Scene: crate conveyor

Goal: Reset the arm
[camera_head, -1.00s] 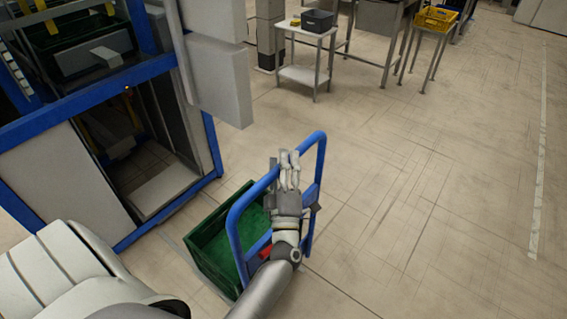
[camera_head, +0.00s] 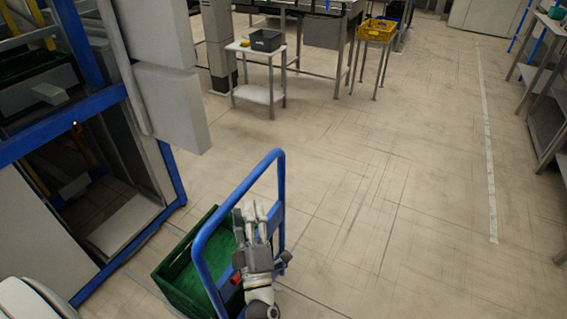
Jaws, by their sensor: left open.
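My left gripper (camera_head: 250,215) is at the bottom centre of the head view, with its fingers pointing up and away. It is open and appears empty, in front of the blue cart handle (camera_head: 279,165) in the picture. I cannot tell whether it touches the handle. A green crate (camera_head: 178,268) stands low behind the handle, partly hidden by the gripper and the frame. A small red part (camera_head: 236,279) shows beside the gripper. My right gripper is out of view.
A blue-framed machine (camera_head: 168,180) with an open bay stands at the left. A small white table (camera_head: 258,94) carries a dark grey bin (camera_head: 266,39). A yellow crate (camera_head: 376,29) sits on a stand behind. Shelving (camera_head: 548,95) is at the right edge. The central floor is open.

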